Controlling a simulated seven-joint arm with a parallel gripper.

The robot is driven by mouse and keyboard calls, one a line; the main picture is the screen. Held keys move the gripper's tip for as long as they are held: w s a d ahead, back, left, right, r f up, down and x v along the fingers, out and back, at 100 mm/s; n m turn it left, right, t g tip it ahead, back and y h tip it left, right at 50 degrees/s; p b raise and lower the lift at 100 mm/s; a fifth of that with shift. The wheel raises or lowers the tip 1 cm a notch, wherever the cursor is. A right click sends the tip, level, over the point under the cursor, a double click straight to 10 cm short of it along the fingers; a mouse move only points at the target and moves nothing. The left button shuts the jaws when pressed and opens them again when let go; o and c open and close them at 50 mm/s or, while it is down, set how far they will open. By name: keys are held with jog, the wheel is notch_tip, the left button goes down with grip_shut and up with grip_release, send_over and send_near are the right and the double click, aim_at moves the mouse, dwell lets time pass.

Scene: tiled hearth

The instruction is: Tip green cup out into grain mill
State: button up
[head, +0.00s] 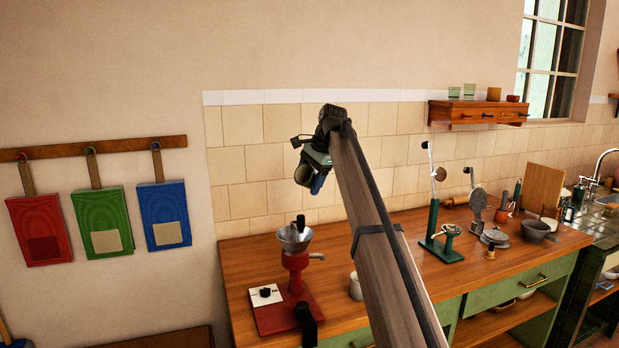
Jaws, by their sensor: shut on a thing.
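The grain mill (296,263) stands on the left part of the wooden counter. It has a red body, a silver funnel-shaped hopper on top and a side crank, on a red base. My gripper (308,172) is high above the counter, in front of the tiled wall, above and slightly right of the hopper in the picture. It is shut on a small greenish thing, apparently the green cup (318,156), which looks tilted. The gripper parts hide much of the cup, so its mouth and contents cannot be seen. A clear gap separates it from the mill.
A white cup (355,286) stands right of the mill, partly behind my arm. A green stand device (435,222) and grey metal tools (478,205) are further right. A wall shelf (478,114) holds small pots. Cloth bags (100,220) hang at left.

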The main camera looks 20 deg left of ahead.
aim_at(308, 186)
jog(key=shift+f, duration=1.15)
jog(key=t, duration=0.1)
jog(key=r+t, duration=0.1)
jog(key=shift+s+r+n+t+h, duration=0.15)
jog(key=shift+s+n+t+h, duration=0.15)
jog(key=shift+t, duration=0.1)
jog(key=shift+w, duration=0.15)
jog(key=shift+f, duration=1.15)
jog(key=shift+s+f+t, duration=0.15)
jog(key=shift+s+t, duration=0.05)
jog(key=shift+t, duration=0.2)
jog(key=shift+s+r+t+h, duration=0.1)
jog(key=shift+r+t+h, duration=0.15)
jog(key=shift+t, duration=0.45)
jog(key=shift+a, duration=0.1)
